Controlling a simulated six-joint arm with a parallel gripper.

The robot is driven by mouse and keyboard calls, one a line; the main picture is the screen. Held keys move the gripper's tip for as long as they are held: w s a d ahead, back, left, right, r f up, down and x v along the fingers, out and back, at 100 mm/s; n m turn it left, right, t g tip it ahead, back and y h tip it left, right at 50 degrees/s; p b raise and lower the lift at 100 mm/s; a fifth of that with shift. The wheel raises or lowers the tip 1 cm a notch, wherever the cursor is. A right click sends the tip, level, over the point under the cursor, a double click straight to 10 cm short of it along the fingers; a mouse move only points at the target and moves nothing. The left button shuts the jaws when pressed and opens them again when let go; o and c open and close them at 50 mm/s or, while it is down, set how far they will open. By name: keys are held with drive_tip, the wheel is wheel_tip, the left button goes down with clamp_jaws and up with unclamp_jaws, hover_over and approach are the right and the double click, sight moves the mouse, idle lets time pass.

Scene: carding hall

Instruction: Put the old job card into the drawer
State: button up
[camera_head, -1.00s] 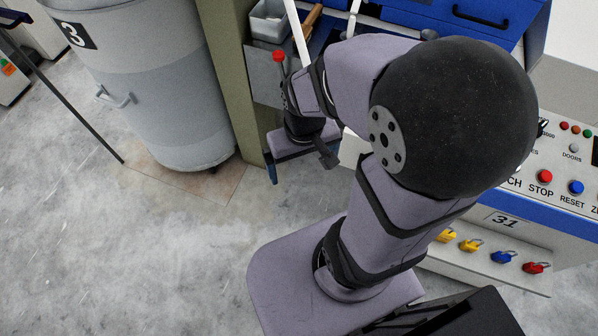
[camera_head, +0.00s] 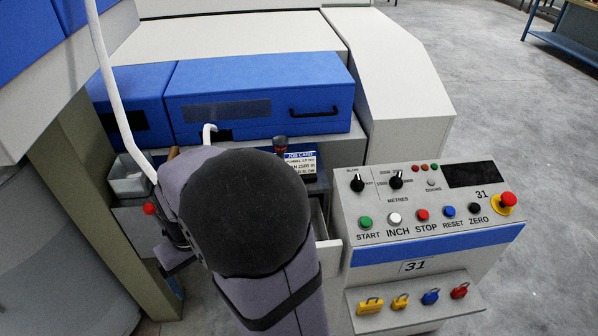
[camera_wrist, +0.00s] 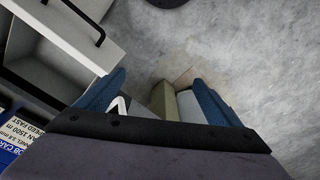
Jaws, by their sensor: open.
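A job card (camera_head: 300,163) with a blue header and printed lines stands below the blue cover, just right of my arm. Its corner also shows at the lower left of the wrist view (camera_wrist: 14,135). I cannot tell whether it is the old one. The drawer (camera_wrist: 84,42), pale with a black bar handle, is pulled open at the upper left of the wrist view. In the head view only a strip of it (camera_head: 327,250) shows beside my arm. My gripper (camera_wrist: 158,80) is open, with nothing between its blue fingers; my arm hides it in the head view.
A control panel (camera_head: 430,225) with buttons and hanging padlocks stands right of the drawer. A grey bin (camera_head: 130,178) and a red knob (camera_head: 150,208) are left of my arm. A white pipe (camera_head: 110,90) rises there. Open floor lies at the far right.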

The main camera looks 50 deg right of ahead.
drive_tip(key=w+d+r+m+t+h+p, duration=0.15)
drive_tip(key=w+d, duration=0.35)
drive_tip(key=d, duration=0.6)
drive_tip(key=w+d+r+m, duration=0.1)
drive_tip(key=w+d+m, duration=0.25)
drive_tip(key=d, duration=0.85)
drive_tip(key=s+d+m+h, duration=0.1)
drive_tip(key=s+d, duration=0.1)
drive_tip(key=d, duration=0.8)
drive_tip(key=s+d+m+h, duration=0.1)
drive_tip(key=s+d, duration=0.1)
drive_tip(key=d, duration=0.8)
drive_tip(key=shift+t, duration=0.35)
drive_tip(key=shift+p+x, duration=2.1)
drive_tip(key=shift+x, duration=1.55)
drive_tip(key=shift+a, duration=0.2)
drive_tip(key=shift+c, duration=0.7)
drive_tip(key=c, duration=0.8)
wheel_tip(320, 180, up, 10)
drive_tip(key=b, duration=0.3)
